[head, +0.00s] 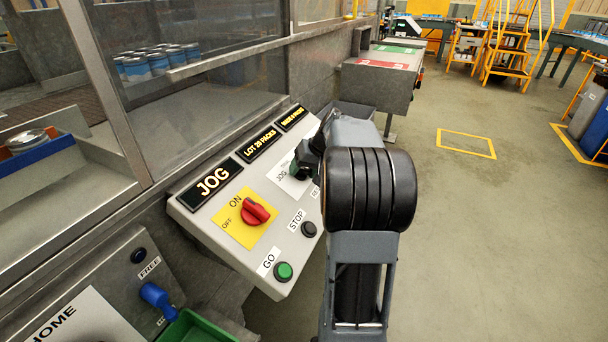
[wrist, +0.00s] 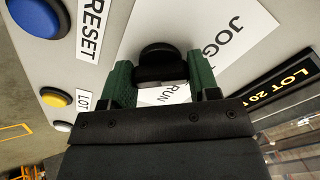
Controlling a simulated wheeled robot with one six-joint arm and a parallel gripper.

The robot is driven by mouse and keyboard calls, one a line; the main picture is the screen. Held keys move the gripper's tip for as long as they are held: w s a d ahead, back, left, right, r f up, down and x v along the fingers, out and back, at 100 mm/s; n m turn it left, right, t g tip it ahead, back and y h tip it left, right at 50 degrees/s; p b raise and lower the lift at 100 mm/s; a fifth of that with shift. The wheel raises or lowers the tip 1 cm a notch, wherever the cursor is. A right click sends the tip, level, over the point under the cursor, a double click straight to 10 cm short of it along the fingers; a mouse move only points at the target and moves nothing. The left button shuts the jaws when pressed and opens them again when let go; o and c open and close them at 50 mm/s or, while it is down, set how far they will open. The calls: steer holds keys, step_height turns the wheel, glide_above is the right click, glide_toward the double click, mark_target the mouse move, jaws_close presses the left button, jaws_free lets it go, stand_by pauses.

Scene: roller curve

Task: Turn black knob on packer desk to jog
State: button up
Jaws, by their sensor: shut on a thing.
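The packer desk (head: 228,268) is a sloped grey panel. The black knob (wrist: 160,58) sits on a white plate with JOG and RUN labels in the wrist view. My gripper (wrist: 161,74) has its two green fingers on either side of the knob and is shut on it. In the head view my gripper (head: 301,172) is over the same plate, and my arm hides the knob there. The JOG label (wrist: 236,35) is clear of the fingers. The RUN label (wrist: 172,91) shows between them, partly covered. The knob's pointing direction is hard to tell. A lit display (head: 213,181) on the desk reads JOG.
A red ON/OFF switch (head: 255,211) on a yellow plate, a green GO button (head: 283,271) and a black STOP button (head: 309,229) are on the desk. A blue button (wrist: 38,15) and a yellow button (wrist: 56,97) are near my gripper. Floor to the right is open.

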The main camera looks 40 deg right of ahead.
steer(key=shift+n+b, duration=0.3)
steer(key=shift+n, duration=0.2)
stand_by(0.3)
steer(key=o, duration=0.9)
steer(key=shift+r, duration=0.1)
steer(key=p+v, duration=0.2)
steer(key=v, duration=1.1)
steer(key=shift+s+r, duration=0.25)
